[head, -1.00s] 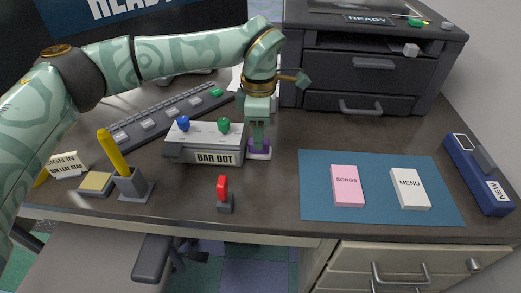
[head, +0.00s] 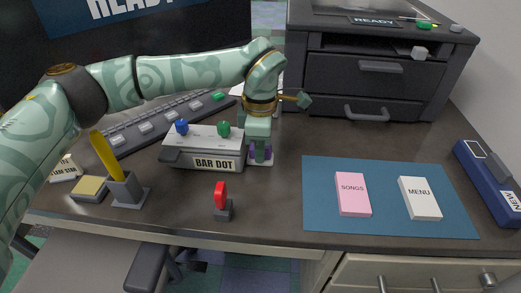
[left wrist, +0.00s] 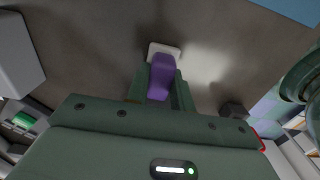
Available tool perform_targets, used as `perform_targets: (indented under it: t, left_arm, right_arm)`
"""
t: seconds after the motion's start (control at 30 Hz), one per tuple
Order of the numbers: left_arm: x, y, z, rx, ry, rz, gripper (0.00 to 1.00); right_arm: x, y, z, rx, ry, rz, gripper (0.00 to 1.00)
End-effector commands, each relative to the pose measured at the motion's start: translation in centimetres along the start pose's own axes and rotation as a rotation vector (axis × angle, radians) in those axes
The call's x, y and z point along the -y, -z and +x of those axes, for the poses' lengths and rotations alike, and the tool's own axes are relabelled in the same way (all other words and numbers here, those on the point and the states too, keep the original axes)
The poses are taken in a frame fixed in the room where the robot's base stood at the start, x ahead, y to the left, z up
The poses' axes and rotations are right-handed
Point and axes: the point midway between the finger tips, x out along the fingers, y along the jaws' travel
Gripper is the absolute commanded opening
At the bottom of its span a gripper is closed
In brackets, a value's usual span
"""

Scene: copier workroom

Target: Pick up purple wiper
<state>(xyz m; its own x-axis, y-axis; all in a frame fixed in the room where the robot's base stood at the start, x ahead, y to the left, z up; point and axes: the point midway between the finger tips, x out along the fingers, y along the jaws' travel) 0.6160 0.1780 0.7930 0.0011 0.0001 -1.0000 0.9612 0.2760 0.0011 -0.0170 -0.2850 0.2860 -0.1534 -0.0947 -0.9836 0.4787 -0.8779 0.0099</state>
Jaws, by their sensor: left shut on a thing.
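The purple wiper (head: 270,153) stands on the desk just right of the grey BAR DOT box, with a pale base (head: 261,163) at its foot. My left gripper (head: 260,153) reaches down from above and is shut on it. In the left wrist view the purple wiper (left wrist: 161,76) sits between the two green fingers, with its pale base (left wrist: 164,48) beyond them. The fingers hide part of the wiper in the head view. I cannot tell whether the base is clear of the desk. My right gripper is not in view.
The BAR DOT box (head: 205,152) stands close left of the gripper. A red-topped piece (head: 221,198) and a yellow stick in a grey holder (head: 124,187) stand near the front edge. The blue mat (head: 390,226) with two cards lies right. Bare desk lies between gripper and mat.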

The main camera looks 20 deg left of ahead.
Motion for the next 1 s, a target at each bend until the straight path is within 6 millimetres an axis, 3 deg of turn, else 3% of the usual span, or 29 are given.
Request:
perform_targets:
  t: [0.17,0.37,0.43,0.77,1.0]
  left_arm:
    - [0.0,0.0,-0.3,-0.001,0.0,0.0,0.01]
    - [0.0,0.0,-2.1,0.0,-0.004,-0.001,0.01]
    - [0.1,0.0,-4.4,0.001,-0.01,-0.003,0.01]
    - [-5.3,0.6,-9.9,0.001,-0.006,-0.006,0.01]
    - [-10.3,0.9,-10.6,-0.003,0.003,-0.004,0.01]
  right_arm:
    - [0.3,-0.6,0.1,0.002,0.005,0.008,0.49]
    - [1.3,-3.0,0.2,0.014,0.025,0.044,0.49]
    - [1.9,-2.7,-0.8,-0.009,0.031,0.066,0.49]
    - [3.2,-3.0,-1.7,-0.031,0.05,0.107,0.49]
    - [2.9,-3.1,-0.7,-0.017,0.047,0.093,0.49]
